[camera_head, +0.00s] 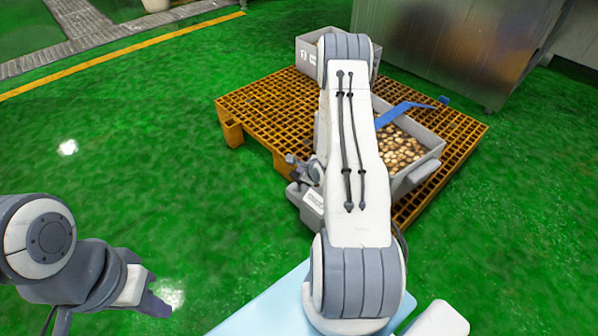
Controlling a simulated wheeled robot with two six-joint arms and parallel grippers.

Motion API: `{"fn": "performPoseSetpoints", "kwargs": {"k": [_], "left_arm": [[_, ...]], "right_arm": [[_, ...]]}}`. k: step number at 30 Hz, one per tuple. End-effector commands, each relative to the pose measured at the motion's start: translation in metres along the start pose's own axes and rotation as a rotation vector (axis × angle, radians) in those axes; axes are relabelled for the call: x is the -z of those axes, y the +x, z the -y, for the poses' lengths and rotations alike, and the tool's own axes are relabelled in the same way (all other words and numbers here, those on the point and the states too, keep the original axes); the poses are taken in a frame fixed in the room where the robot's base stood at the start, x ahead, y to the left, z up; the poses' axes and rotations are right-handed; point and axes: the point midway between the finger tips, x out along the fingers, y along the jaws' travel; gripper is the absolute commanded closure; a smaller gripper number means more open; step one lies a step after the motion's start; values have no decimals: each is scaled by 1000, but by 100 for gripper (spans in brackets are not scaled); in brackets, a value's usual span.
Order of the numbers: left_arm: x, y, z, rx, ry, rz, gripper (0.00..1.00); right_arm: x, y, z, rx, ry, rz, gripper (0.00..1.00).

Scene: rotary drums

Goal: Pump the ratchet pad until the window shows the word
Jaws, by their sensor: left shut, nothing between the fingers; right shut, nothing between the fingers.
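No ratchet pad, window or word can be made out in the head view. My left gripper (157,304) is at the lower left, over the green floor. Its dark fingers are shut and hold nothing. My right arm rises from the bottom middle and covers the centre of the view.
An orange slatted pallet (262,112) lies on the green floor. It carries a grey crate (424,172) of brown lumps with a blue strip (400,111) across it, and another grey crate behind. A metal cabinet (450,45) stands at the back right. A pale blue surface (262,312) is at the bottom.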

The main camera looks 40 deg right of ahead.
Motion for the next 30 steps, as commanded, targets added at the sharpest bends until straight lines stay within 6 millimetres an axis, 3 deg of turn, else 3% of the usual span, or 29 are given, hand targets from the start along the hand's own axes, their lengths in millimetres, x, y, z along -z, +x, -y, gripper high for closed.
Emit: {"fn": "performPoseSetpoints", "kwargs": {"k": [12, 30], "left_arm": [[0, -5, 0, 0, 0, 0, 100], [3, -56, -4, 0, 0, 0, 100]], "right_arm": [[-3, -3, 3, 2, 0, 1, 100], [-27, -37, 28, 2, 0, 1, 100]]}}
